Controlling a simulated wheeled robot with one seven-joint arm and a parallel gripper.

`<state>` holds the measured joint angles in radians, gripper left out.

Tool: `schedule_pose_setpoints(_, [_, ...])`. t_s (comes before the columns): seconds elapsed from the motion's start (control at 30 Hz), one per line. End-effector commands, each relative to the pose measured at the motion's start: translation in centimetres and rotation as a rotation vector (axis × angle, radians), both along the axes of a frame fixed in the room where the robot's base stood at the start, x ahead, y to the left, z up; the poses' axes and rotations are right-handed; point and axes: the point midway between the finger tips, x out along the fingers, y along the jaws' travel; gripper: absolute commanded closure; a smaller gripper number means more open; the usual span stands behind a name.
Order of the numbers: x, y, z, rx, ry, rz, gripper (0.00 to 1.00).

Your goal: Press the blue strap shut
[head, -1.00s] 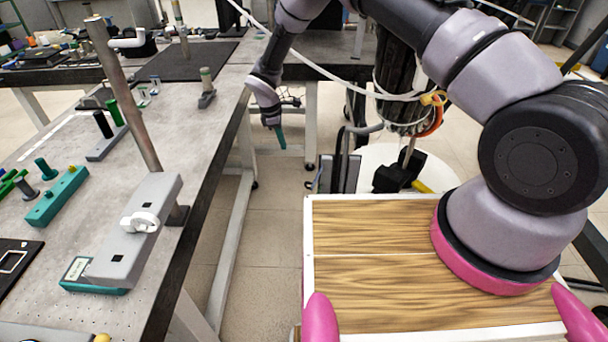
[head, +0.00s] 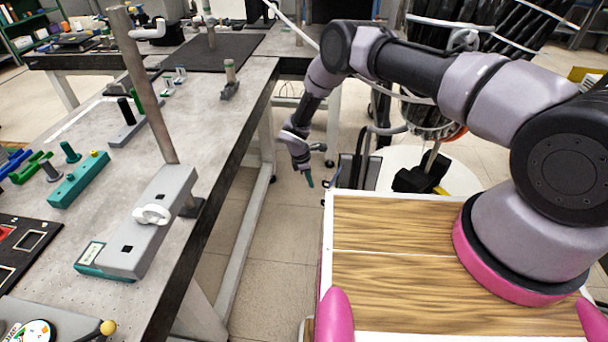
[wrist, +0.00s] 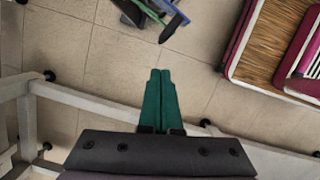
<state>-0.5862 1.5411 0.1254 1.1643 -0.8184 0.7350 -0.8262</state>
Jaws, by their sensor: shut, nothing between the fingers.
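My gripper (head: 309,182) hangs over the floor, to the right of the grey table and beyond my wooden deck. Its green fingers are together and empty, as the wrist view (wrist: 160,85) shows. A blue piece (head: 13,160) lies on the table at the left edge of the head view, partly cut off; I cannot tell whether it is the blue strap. No strap can be made out clearly in either view. My gripper is far from the blue piece and touches nothing.
The grey table (head: 215,140) carries a metal post (head: 148,95), a grey block with a white knob (head: 150,225), a teal block (head: 78,180) and a black panel (head: 40,240). Floor (head: 275,230) lies open between the table and my deck.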

Motion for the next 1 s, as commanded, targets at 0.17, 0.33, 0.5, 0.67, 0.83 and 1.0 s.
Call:
schedule_pose_setpoints(0.17, [0.5,-1.9,0.3,0.001,-0.002,-0.004,1.0])
schedule_pose_setpoints(0.33, [0.6,-2.5,0.3,0.001,-0.002,-0.001,1.0])
schedule_pose_setpoints(0.5, [0.6,-2.5,0.4,0.001,-0.002,-0.001,1.0])
schedule_pose_setpoints(0.67, [0.6,-2.5,0.4,0.001,-0.002,0.0,1.0])
schedule_pose_setpoints(0.83, [0.3,-2.8,0.4,0.0,-0.001,0.028,1.0])
schedule_pose_setpoints(1.0, [0.1,-3.1,0.4,0.0,-0.001,0.059,1.0])
